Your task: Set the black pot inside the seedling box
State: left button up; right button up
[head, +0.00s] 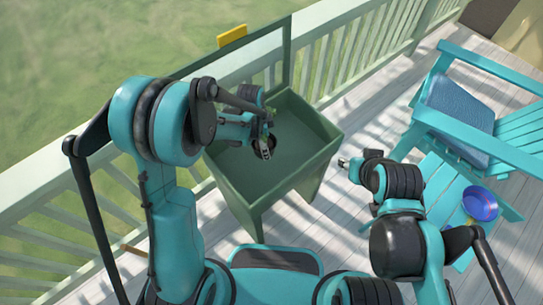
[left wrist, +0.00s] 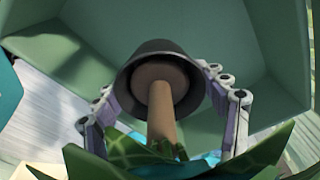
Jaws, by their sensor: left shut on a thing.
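The seedling box (head: 299,142) is a green open-topped bin on legs with a tall open frame at its back, in the middle of the head view. My left gripper (head: 264,146) is over the inside of the box. In the left wrist view the black pot (left wrist: 150,48) sits between the fingers of my left gripper (left wrist: 165,95), which are shut on it. A brown stem (left wrist: 161,118) and green leaves (left wrist: 135,150) rise from the pot toward the camera. I cannot tell whether the pot touches the box floor. My right gripper (head: 344,163) is right of the box, away from it; its jaws are too small to read.
A pale green railing (head: 345,50) runs behind the box, with a yellow block (head: 232,36) near the box frame's top. A turquoise chair (head: 490,65) with a blue cushion (head: 456,112) stands right. The box interior looks otherwise empty.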

pick_arm(q)
jog(key=d+f+m+g, duration=0.1)
jog(key=d+f+m, duration=0.2)
jog(key=d+m, duration=0.55)
jog(key=shift+m, duration=0.55)
jog(key=f+b, duration=0.1)
jog(key=f, duration=0.2)
jog(key=f+b, duration=0.1)
jog(key=f, duration=0.2)
jog(key=a+f+b, duration=0.1)
jog(key=f+b, duration=0.1)
jog(key=f, duration=0.1)
jog(key=shift+w+f, duration=0.25)
jog(key=shift+f, duration=0.1)
jog(key=o, duration=0.8)
jog(key=shift+f+b, duration=0.2)
jog(key=shift+b, duration=0.1)
jog(key=o, duration=0.4)
jog(key=shift+o, duration=0.2)
jog(key=shift+r, duration=0.1)
